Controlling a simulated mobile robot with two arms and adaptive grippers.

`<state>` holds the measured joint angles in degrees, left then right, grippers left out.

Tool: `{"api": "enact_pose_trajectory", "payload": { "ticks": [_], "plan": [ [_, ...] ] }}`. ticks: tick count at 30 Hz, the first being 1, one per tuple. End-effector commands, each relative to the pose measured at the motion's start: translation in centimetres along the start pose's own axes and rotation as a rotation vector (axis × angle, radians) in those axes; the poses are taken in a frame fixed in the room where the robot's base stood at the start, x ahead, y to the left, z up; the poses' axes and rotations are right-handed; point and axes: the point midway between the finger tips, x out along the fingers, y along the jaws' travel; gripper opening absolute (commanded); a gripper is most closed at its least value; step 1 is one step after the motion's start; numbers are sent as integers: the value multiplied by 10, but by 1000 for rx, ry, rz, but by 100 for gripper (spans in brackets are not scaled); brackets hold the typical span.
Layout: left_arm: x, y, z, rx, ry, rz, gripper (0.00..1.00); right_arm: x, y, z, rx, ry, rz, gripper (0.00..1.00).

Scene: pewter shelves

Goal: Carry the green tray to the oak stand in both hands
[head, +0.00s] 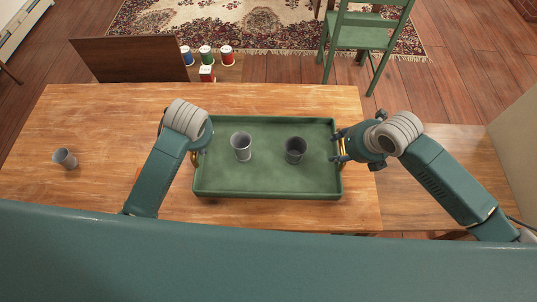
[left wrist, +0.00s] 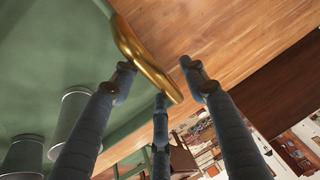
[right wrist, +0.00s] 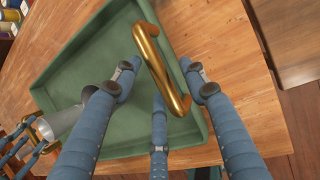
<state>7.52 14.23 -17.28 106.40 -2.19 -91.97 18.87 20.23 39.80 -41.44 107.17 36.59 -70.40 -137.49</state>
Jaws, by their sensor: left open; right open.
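The green tray (head: 265,185) lies flat on the wooden table, with a grey cup (head: 241,147) and a darker cup (head: 295,151) standing in it. Brass handles are on its two short sides. My left gripper (head: 197,156) is at the left handle; in the left wrist view its open fingers lie on both sides of the brass bar (left wrist: 140,55). My right gripper (head: 339,146) is at the right handle; in the right wrist view its open fingers straddle the bar (right wrist: 160,65). A lower wooden surface (head: 430,180) right of the table may be the oak stand; I cannot be sure.
Another grey cup (head: 65,158) is on the table (head: 100,120) at the left. Several coloured cans (head: 206,56) and a dark board (head: 130,59) stand beyond the table's far edge. A green chair (head: 362,35) is at the back right. The table's left part is mostly bare.

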Motion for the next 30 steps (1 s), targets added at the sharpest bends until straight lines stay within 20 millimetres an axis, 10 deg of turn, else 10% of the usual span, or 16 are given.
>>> {"api": "enact_pose_trajectory", "payload": {
  "ticks": [6,13,30],
  "plan": [
    [0,0,0,0,1,0,42,0,0,0,0,0,0,41],
    [0,0,0,0,0,0,0,0,0,0,1,0,0,0],
    [-7,-2,-5,-2,7,-1,0,-6,2,5,1,-6,2,0]
  ]
}}
